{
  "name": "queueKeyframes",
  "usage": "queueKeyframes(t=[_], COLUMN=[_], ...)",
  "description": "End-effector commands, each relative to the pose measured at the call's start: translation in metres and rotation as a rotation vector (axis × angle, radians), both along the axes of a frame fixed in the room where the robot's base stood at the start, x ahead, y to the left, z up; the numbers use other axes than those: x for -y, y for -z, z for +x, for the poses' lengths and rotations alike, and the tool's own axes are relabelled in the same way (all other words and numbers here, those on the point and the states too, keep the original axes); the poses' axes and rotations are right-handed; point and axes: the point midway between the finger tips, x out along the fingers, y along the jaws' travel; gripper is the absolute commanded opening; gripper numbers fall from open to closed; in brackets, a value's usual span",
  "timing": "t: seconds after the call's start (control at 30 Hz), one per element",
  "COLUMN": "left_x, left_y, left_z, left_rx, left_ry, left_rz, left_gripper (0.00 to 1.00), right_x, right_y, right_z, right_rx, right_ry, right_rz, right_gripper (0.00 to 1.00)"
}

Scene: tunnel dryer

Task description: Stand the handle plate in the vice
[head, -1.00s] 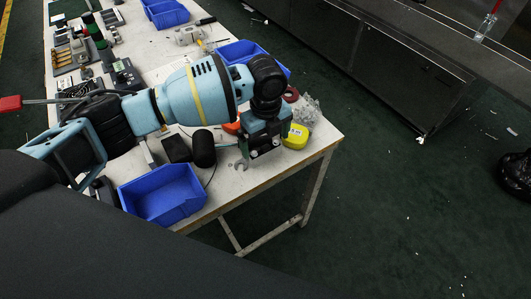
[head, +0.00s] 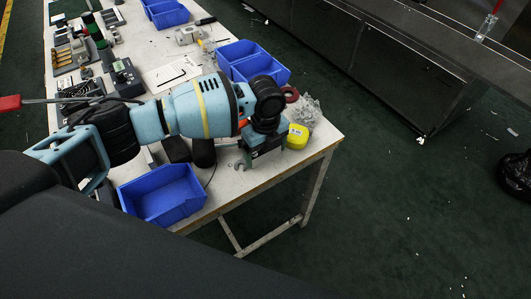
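My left gripper (head: 264,158) points down over the near right corner of the white workbench (head: 305,150), beside a small open-end wrench (head: 239,166) and a yellow tape-measure-like object (head: 297,136). Its fingertips are small and partly hidden by its own body, so I cannot tell whether it is open, shut or holding something. A pale grey vice-like block (head: 187,36) with a dark handle stands farther back on the bench. I cannot make out the handle plate; my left arm covers part of the bench. My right gripper is not in view.
A blue bin (head: 163,212) stands at the bench's near edge, and more blue bins (head: 238,50) stand behind my arm. A clear bag (head: 306,110) lies near the right edge. Tools and devices (head: 125,75) crowd the left. The green floor on the right is mostly clear.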

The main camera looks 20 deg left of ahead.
Motion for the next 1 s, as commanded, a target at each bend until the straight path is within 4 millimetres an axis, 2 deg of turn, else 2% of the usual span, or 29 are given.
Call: queueKeyframes(t=[0.03, 0.13, 0.47, 0.57, 0.73, 1.0], left_x=[0.000, 0.000, 0.000, 0.000, 0.000, -0.003], left_y=[0.000, -0.001, -0.006, -0.014, -0.039, -0.043], left_z=[0.000, 0.000, 0.001, 0.001, 0.001, -0.056], left_rx=[0.000, 0.001, 0.002, 0.002, 0.004, 0.002], left_ry=[0.000, 0.000, 0.000, 0.001, 0.001, 0.004], left_rz=[0.000, -0.001, -0.001, -0.001, -0.003, -0.001], left_gripper=[0.63, 0.52, 0.52, 0.52, 0.52, 0.52], right_x=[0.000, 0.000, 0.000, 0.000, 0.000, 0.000], right_y=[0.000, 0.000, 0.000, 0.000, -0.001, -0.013], right_z=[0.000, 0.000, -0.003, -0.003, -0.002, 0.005], right_rx=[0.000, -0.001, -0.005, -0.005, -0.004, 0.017], right_ry=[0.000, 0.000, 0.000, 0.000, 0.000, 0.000], right_rz=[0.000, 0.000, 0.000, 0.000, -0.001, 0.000], right_gripper=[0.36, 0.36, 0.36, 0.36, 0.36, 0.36])
